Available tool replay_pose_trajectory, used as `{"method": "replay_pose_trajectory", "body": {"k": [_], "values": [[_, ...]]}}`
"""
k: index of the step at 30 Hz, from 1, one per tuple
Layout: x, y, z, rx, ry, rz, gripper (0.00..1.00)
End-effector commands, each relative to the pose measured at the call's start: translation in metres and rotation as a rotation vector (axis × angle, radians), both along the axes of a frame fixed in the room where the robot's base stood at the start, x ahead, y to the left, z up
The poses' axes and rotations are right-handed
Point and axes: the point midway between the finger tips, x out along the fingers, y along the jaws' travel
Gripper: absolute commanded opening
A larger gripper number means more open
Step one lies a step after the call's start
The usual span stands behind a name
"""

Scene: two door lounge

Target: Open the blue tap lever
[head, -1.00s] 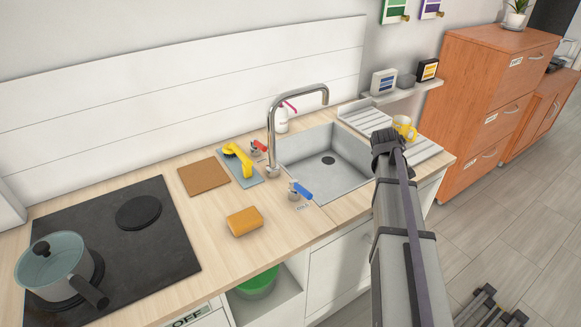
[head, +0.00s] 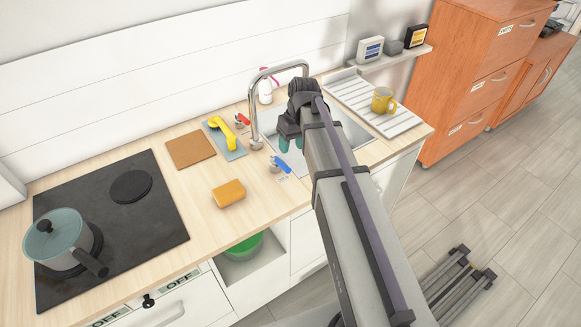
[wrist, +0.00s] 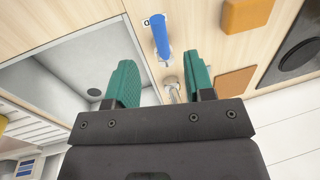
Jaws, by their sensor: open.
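The blue tap lever (head: 281,164) stands on the wooden counter at the sink's left front corner, beside a small label. In the wrist view the blue lever (wrist: 160,36) shows beyond the fingertips, roughly between them in the picture and apart from them. My gripper (head: 291,144) is over the left part of the sink, right of and behind the lever in the head view. Its two green fingers (wrist: 162,80) are open and empty. My arm hides much of the sink (head: 350,131).
The chrome spout (head: 254,110) rises close to my gripper, with a red lever (head: 242,119) behind it. A yellow mug (head: 383,100) stands on the drainer at right.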

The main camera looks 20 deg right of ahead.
Motion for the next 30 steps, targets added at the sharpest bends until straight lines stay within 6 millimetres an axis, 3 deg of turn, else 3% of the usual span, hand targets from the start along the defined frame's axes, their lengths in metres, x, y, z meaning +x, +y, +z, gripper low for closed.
{"method": "replay_pose_trajectory", "body": {"k": [12,15,25,30], "values": [[-0.003,0.013,-0.089,-0.001,-0.001,-0.001,0.48],[-0.003,0.016,-0.103,-0.002,-0.001,0.0,0.48],[-0.004,0.018,-0.103,-0.002,-0.001,-0.001,0.48],[-0.004,0.018,-0.103,-0.002,-0.001,-0.001,0.32]]}}
